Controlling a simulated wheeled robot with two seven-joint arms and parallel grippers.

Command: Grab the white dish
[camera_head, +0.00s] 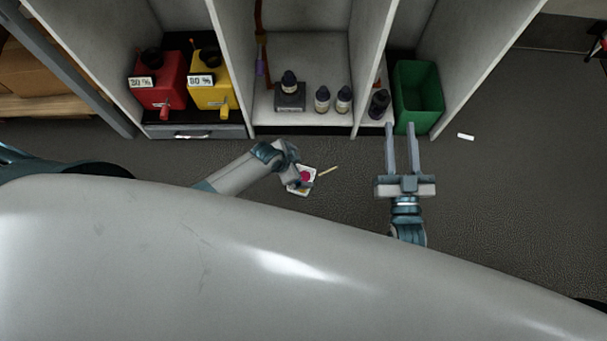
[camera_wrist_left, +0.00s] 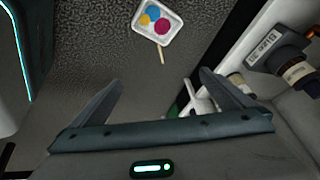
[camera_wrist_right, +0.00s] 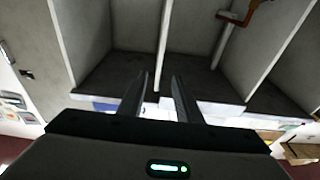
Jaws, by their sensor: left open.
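The white dish (camera_head: 301,190) lies low over the dark floor in front of the shelves, with patches of pink, yellow and blue in it. A thin light stick (camera_head: 328,171) shows beside it. My left gripper (camera_head: 296,169) partly covers the dish in the head view. In the left wrist view the dish (camera_wrist_left: 157,20) is at the top, beyond the open, empty fingers of the left gripper (camera_wrist_left: 158,80) and apart from them. My right gripper (camera_head: 402,128) is open and empty in front of the green bin; its parallel fingers also show in the right wrist view (camera_wrist_right: 160,90).
A shelf unit holds a red container (camera_head: 160,82), a yellow container (camera_head: 211,82) and several dark-capped bottles (camera_head: 322,100). A green bin (camera_head: 419,95) stands at its right. A small white piece (camera_head: 466,136) lies on the floor. Floor at the right is mostly clear.

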